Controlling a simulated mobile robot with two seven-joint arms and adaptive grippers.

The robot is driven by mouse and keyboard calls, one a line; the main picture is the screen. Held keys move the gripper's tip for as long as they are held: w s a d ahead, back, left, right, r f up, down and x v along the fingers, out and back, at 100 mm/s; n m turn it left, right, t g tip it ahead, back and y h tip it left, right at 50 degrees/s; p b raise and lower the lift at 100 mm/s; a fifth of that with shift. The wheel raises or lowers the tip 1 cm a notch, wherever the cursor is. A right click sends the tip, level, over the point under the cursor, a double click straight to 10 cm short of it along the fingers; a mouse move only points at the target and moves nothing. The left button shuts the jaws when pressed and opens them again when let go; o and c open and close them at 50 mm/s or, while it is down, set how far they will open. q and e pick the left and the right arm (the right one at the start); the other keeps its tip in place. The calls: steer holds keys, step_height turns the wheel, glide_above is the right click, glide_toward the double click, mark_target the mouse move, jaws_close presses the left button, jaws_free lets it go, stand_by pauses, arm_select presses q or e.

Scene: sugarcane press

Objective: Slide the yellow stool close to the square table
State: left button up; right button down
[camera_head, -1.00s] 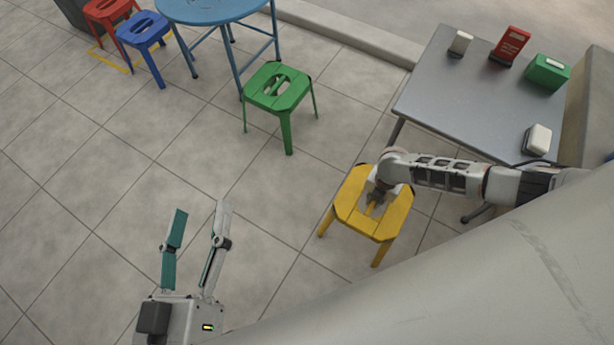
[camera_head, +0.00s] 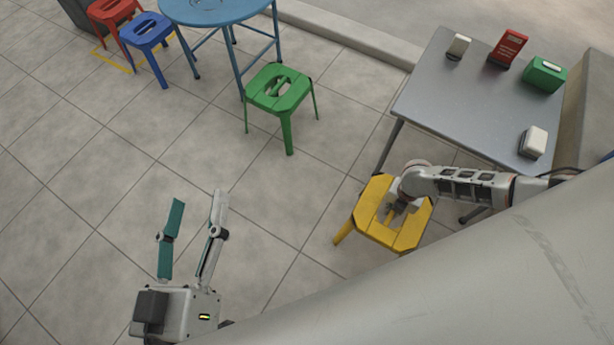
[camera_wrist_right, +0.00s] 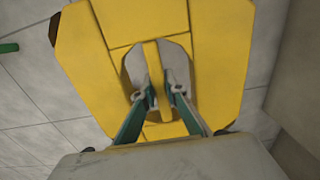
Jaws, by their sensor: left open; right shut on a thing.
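The yellow stool (camera_head: 379,224) stands on the tiled floor at the front left corner of the grey square table (camera_head: 440,105), close to its near leg. In the right wrist view the stool's seat (camera_wrist_right: 215,50) fills the middle. My right gripper (camera_head: 392,214) reaches down into the seat's opening and is shut on the bar across it; the fingers (camera_wrist_right: 158,100) lie on both sides of that bar. My left gripper (camera_head: 197,215) is open and empty above the floor at the lower left. The stool's far legs are partly hidden.
A green stool (camera_head: 281,90) stands left of the table. A round blue table (camera_head: 215,10), a blue stool (camera_head: 148,30) and a red stool (camera_head: 113,10) are at the upper left. Napkin boxes stand on the square table. The floor at left is clear.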

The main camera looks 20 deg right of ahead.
mark_target(419, 224)
arm_select(q)
steer(key=shift+r, duration=0.3)
arm_select(e)
steer(key=s+d, duration=0.2)
steer(key=s, duration=0.1)
steer(key=shift+d, duration=0.25)
steer(key=shift+s+d, duration=0.85)
steer(key=shift+s, duration=0.2)
steer(key=shift+s+d, duration=0.85)
steer(key=shift+s, duration=0.2)
steer(key=c, duration=2.1)
jaws_free()
steer(key=shift+r, duration=0.1)
